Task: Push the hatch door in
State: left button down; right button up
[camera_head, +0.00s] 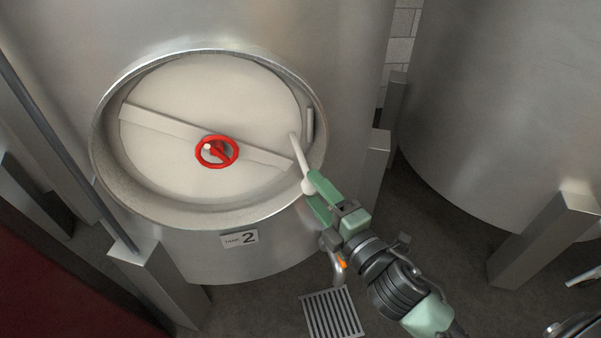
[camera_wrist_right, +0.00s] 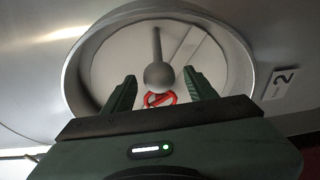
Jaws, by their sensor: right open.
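The round pale hatch door (camera_head: 170,90) sits inside the metal ring (camera_head: 105,165) on the front of the tank. A flat bar (camera_head: 165,122) crosses it, with a red handwheel (camera_head: 217,152) at its middle. A pale handle with a round knob (camera_head: 306,186) sticks out from the door's right side. My right gripper (camera_head: 312,196) is at this knob. In the right wrist view the knob (camera_wrist_right: 159,77) lies between the two open fingers (camera_wrist_right: 160,88), with gaps visible on both sides. My left gripper is not in view.
A label with the number 2 (camera_head: 239,239) is below the ring. Steel legs (camera_head: 160,285) stand under the tank, and a floor grate (camera_head: 331,314) lies below. A second tank (camera_head: 500,100) stands at the right. A thin pipe (camera_head: 65,150) runs down at the left.

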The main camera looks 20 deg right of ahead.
jog(key=x, duration=0.5)
jog(key=shift+w+p, duration=0.15)
jog(key=shift+p, duration=0.25)
grip_shut()
